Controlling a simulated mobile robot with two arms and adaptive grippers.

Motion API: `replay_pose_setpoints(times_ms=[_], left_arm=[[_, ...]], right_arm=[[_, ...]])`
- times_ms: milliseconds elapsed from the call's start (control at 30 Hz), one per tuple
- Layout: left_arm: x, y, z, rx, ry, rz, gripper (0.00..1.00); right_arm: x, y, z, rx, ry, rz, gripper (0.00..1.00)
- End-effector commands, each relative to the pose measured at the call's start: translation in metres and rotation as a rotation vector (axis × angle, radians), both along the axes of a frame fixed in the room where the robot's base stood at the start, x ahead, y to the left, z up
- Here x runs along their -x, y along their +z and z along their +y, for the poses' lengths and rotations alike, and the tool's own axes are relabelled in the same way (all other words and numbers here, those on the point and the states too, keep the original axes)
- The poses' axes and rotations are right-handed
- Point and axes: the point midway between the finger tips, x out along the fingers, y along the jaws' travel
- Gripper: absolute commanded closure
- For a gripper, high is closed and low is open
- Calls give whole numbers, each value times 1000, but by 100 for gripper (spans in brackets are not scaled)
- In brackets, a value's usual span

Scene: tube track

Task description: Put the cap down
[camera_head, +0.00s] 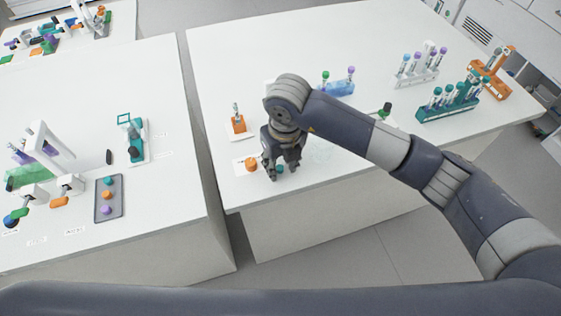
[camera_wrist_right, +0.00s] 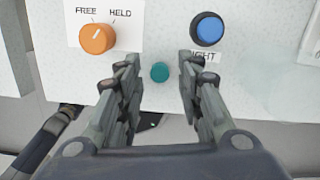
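A small round teal cap (camera_wrist_right: 159,72) lies on the white table top, seen between and apart from both fingers of my right gripper (camera_wrist_right: 158,58). That gripper is open, with a clear gap on each side of the cap. In the head view my right gripper (camera_head: 284,168) points down near the table's front edge, and a bit of the teal cap (camera_head: 279,169) shows beside its fingertips. My left gripper is not in view.
An orange knob (camera_wrist_right: 97,38) marked FREE and HELD and a blue button (camera_wrist_right: 207,28) sit close by. An orange tube holder (camera_head: 238,124) stands behind. A blue rack (camera_head: 338,88) and a teal rack (camera_head: 447,108) stand farther right. A gap separates the left table.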

Motion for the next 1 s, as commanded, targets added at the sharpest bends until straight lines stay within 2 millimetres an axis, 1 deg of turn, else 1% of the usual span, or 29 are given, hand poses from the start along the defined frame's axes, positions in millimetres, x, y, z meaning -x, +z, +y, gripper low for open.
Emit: replay_pose_setpoints(times_ms=[200,300,367,467,700,800,900,1000], left_arm=[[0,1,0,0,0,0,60],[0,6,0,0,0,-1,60],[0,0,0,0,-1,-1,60],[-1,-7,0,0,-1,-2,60],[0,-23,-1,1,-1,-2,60],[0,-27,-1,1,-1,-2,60],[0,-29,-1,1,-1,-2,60],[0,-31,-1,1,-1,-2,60]], right_arm=[[0,1,0,0,0,0,66],[0,5,0,-1,-1,1,66],[-1,9,0,-3,1,-4,66],[1,26,-1,-2,2,-7,66],[6,79,-4,-2,2,-7,66],[8,97,-5,-1,1,-5,66],[9,111,-5,-2,1,-4,66],[11,119,-6,0,0,-1,66]])
